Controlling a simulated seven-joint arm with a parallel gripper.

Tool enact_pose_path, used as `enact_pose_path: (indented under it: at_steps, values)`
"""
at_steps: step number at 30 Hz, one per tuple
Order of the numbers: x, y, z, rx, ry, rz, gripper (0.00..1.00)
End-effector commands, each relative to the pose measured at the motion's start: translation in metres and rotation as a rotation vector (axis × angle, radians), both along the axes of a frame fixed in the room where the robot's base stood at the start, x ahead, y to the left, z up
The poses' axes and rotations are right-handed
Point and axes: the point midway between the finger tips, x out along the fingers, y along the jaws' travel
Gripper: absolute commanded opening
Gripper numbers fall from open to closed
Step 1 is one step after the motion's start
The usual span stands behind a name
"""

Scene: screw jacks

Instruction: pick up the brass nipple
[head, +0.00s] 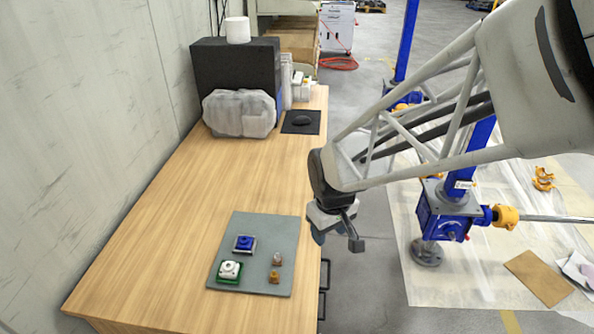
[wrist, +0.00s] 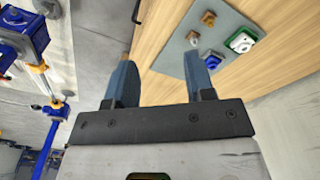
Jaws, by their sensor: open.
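Two small brownish pieces lie on the right side of a grey-green mat (head: 225,270). In the wrist view the copper-brown piece (wrist: 193,38) and the orange piece (wrist: 208,18) show beyond the right finger. My gripper (head: 319,235) is open and empty, above and off the table's right edge. Its two blue-grey fingers (wrist: 160,65) are wide apart, with nothing between them.
A blue block (head: 244,243) and a white-and-green block (head: 229,270) sit on the mat's left side. The wooden table (head: 180,220) is clear around the mat. A black box (head: 235,65) stands at the back. A blue screw jack (head: 445,215) stands right of the table.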

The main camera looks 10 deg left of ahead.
Motion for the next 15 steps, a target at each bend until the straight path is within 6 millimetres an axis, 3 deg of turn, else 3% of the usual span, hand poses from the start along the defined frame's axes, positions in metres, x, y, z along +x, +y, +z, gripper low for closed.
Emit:
enact_pose_path:
  at_steps: [9, 15]
  values:
    - [0.015, 0.076, -0.070, -0.026, 0.047, 0.225, 0.49]
    - [0.015, 0.114, -0.110, -0.038, 0.067, 0.340, 0.49]
